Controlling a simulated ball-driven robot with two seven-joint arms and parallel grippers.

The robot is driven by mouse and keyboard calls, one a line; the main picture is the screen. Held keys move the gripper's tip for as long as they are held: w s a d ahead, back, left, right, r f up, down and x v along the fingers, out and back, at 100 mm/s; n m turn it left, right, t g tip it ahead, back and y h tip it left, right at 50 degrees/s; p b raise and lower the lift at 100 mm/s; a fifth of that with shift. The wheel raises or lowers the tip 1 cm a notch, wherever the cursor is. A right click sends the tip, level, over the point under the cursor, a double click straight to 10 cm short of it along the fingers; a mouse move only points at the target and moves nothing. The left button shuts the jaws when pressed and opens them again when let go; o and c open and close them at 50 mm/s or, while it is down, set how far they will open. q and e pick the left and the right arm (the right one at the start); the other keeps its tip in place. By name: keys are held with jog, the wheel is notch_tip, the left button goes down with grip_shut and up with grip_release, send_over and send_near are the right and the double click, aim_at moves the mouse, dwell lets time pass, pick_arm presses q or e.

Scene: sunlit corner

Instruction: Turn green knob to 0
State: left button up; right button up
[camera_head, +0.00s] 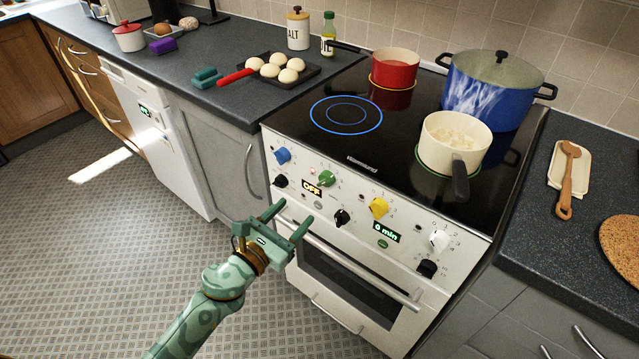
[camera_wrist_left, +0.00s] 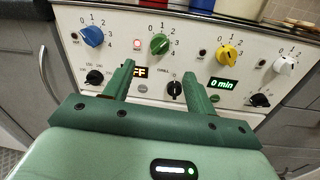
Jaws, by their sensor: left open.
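The green knob (camera_head: 326,178) is on the white stove front panel, between the blue and yellow knobs. In the left wrist view the green knob (camera_wrist_left: 159,44) has printed numbers around it; I cannot tell exactly which one it points to. A small red light (camera_wrist_left: 137,44) glows to its left. My left gripper (camera_head: 291,215) is open and empty in front of the panel, below the green knob in the picture. In the left wrist view its fingers (camera_wrist_left: 160,72) are spread apart, with the green knob above the gap. My right gripper is not in view.
Nearby are a blue knob (camera_head: 282,156), yellow knob (camera_head: 378,207), white knob (camera_head: 439,240), several black knobs and the oven handle (camera_head: 350,268). A cream saucepan (camera_head: 455,143) stands on a green-lit ring, its handle toward the front. The front left burner (camera_head: 346,114) is bare.

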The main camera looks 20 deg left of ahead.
aim_at(322, 184)
pick_arm(q)
jog(key=x, duration=1.1)
jog(key=shift+f+b, duration=0.1)
jog(key=shift+b, duration=0.2)
jog(key=c, duration=1)
